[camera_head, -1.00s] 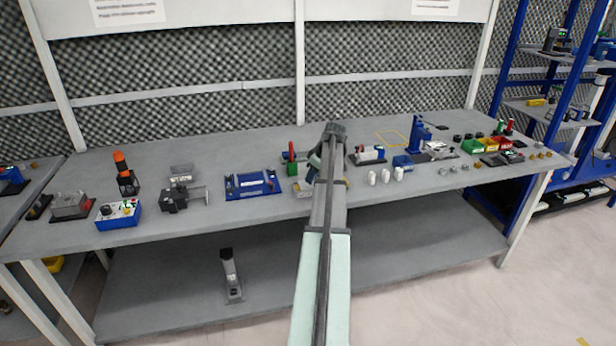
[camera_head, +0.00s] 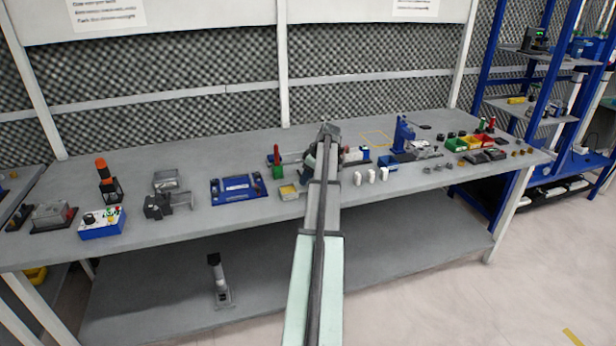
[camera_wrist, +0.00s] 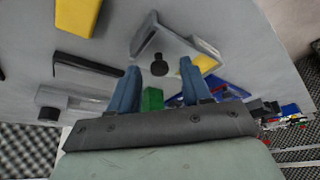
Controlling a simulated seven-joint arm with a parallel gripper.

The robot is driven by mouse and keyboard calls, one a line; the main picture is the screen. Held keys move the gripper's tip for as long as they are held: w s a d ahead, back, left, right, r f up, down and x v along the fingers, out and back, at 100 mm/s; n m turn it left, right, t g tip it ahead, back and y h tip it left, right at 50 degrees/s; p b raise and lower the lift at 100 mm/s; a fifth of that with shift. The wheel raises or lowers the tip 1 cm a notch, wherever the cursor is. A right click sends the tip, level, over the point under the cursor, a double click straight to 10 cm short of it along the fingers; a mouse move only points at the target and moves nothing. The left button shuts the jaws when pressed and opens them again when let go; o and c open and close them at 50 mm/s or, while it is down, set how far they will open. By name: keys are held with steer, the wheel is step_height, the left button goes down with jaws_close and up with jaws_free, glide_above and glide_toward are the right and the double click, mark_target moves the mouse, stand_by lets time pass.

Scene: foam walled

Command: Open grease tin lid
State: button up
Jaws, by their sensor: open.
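A small grey box with a yellow patch on top (camera_head: 288,191), which looks like the grease tin, sits near the bench's front edge, left of my arm. In the wrist view, a grey plate-like part with a black knob (camera_wrist: 158,67) and a yellow patch (camera_wrist: 205,63) lies ahead of my fingers. I cannot tell for sure whether this is the tin and its lid. My gripper (camera_wrist: 159,68) is open, its two blue fingers apart. A green part (camera_wrist: 152,99) shows between them. In the head view my arm hides most of the gripper (camera_head: 325,140).
A red-and-green upright item (camera_head: 277,166) stands just behind the tin. White bottles (camera_head: 370,175) stand right of my arm. A blue fixture (camera_head: 238,188) lies to the left, and coloured bins (camera_head: 470,142) at the right. Bare bench (camera_head: 240,150) lies behind the blue fixture.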

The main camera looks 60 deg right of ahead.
steer(key=shift+r, duration=0.1)
steer(key=v, duration=1.3)
steer(key=shift+s+r, duration=0.2)
steer(key=shift+r, duration=0.05)
